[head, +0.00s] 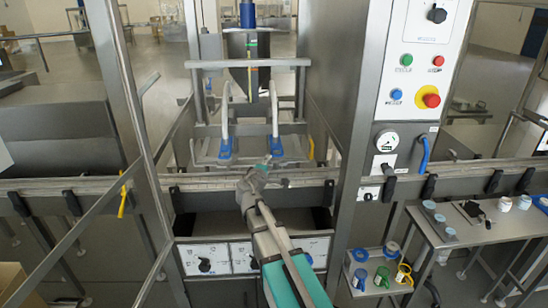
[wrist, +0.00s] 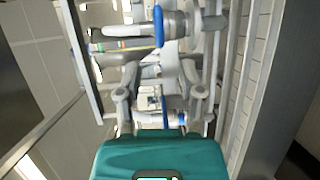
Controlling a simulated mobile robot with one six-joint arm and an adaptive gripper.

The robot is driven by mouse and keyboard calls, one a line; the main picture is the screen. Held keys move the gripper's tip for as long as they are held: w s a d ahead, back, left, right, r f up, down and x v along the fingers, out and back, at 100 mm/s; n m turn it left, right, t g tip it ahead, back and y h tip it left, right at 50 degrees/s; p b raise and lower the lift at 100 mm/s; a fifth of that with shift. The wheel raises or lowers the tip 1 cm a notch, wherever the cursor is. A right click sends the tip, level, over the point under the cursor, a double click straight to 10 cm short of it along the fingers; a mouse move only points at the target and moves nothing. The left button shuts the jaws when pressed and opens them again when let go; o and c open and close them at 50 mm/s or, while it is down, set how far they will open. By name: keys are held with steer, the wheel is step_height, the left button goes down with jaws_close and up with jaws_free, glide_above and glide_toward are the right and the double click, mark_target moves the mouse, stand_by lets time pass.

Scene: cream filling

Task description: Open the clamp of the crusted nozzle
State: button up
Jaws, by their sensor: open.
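Two filling nozzles with blue clamps hang side by side in the machine frame in the head view: the left nozzle (head: 225,120) with its blue clamp (head: 225,150), and the right nozzle (head: 274,105) with its clamp partly hidden by my gripper (head: 264,166). I cannot tell which nozzle is crusted. In the wrist view my gripper (wrist: 160,98) is open, with its grey fingers apart on either side of a pale block and a blue clamp part (wrist: 166,112). I cannot tell whether they touch. The other nozzle's blue clamp (wrist: 158,26) shows farther up.
A metal crossbar (head: 250,64) and uprights frame the nozzles. A conveyor rail (head: 110,184) runs below. The control panel (head: 415,75) stands right. A side table (head: 455,232) holds several cups, and a small shelf (head: 372,288) carries coloured containers.

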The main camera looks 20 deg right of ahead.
mark_target(273, 156)
steer(key=shift+x, duration=3.45)
jaws_close()
